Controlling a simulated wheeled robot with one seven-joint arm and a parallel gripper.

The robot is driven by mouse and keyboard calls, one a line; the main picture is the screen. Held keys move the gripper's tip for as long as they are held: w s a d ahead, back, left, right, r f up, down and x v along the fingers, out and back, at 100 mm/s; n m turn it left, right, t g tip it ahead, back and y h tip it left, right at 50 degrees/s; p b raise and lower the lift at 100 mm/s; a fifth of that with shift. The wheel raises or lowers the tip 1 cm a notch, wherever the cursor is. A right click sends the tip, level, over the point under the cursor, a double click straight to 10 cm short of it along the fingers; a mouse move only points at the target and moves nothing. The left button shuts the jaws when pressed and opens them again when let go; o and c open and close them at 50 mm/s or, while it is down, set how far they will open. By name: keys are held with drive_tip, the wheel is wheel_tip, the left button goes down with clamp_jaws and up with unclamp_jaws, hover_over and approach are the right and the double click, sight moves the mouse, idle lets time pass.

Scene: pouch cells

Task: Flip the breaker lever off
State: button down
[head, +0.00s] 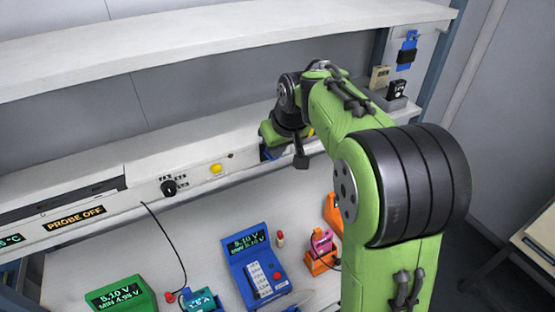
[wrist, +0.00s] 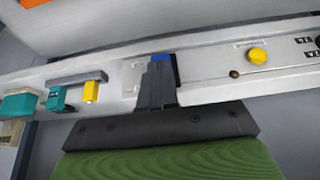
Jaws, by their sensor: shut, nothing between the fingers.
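My gripper (wrist: 157,86) shows in the wrist view with its dark fingers together and empty, pointing at the pale front panel. A blue part (wrist: 161,57) shows just behind the fingertips and is mostly covered by them. I cannot tell whether it is the breaker lever, which way it sits, or whether the fingers touch it. In the head view my arm reaches to the shelf's front panel (head: 130,183), and the fingertips cannot be made out there. No breaker lever is clearly visible in either view.
The panel carries a yellow button (head: 215,169) and a black knob (head: 170,187). Teal and yellow parts (wrist: 91,92) sit beside a grey bar (wrist: 77,78) in the wrist view. Below are a blue meter (head: 262,270), a green meter (head: 118,297) and an orange holder (head: 320,262). A shelf (head: 200,45) overhangs.

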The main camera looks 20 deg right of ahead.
drive_tip(key=f+t+b, duration=0.1)
drive_tip(key=t+b, duration=0.1)
drive_tip(key=b, duration=0.3)
drive_tip(key=t+b, duration=0.2)
drive_tip(key=b, duration=0.3)
drive_tip(key=shift+f+t+y, duration=0.3)
drive_tip(key=shift+f+y, duration=0.1)
drive_tip(key=shift+r, duration=0.1)
